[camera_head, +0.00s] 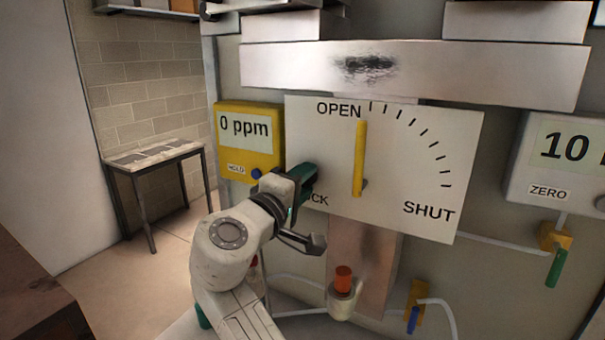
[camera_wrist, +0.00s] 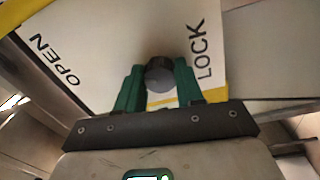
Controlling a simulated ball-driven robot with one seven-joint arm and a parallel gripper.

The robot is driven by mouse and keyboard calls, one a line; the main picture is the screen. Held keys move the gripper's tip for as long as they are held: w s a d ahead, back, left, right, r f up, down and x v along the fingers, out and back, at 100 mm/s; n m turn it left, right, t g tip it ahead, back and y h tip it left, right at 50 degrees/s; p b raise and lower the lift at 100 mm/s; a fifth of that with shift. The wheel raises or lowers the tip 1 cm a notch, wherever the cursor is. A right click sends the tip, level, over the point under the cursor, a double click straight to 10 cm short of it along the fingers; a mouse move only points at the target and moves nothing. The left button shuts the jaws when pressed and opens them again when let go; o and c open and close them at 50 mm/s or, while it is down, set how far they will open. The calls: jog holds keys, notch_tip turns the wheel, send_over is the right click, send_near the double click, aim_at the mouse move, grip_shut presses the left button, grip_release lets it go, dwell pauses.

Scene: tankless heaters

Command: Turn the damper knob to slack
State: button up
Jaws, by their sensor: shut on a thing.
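The damper plate (camera_head: 420,160) is a white panel marked OPEN at its top, with a row of ticks curving down to SHUT at lower right. A long yellow lever (camera_head: 359,160) on it stands nearly upright, its top by OPEN. My gripper (camera_head: 310,208) is at the plate's lower left corner and covers part of a label ending in CK. In the wrist view the label reads LOCK; no SLACK mark shows. There the green fingers of my gripper (camera_wrist: 159,70) are shut on a dark round knob (camera_wrist: 160,75). The knob is hidden in the head view.
A yellow meter (camera_head: 250,140) reading 0 ppm is close left of my gripper. A white display (camera_head: 560,155) with ZERO is at right. Below are an orange-capped fitting (camera_head: 343,280) and a blue-handled valve (camera_head: 413,318). A small table (camera_head: 155,160) stands at left.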

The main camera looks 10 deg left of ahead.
jog(key=shift+n+p, duration=0.55)
jog(key=shift+n, duration=0.55)
jog(key=shift+a, duration=0.1)
jog(key=o, duration=1)
jog(key=shift+o, duration=0.2)
jog(key=b+v, duration=0.3)
jog(key=v, duration=0.8)
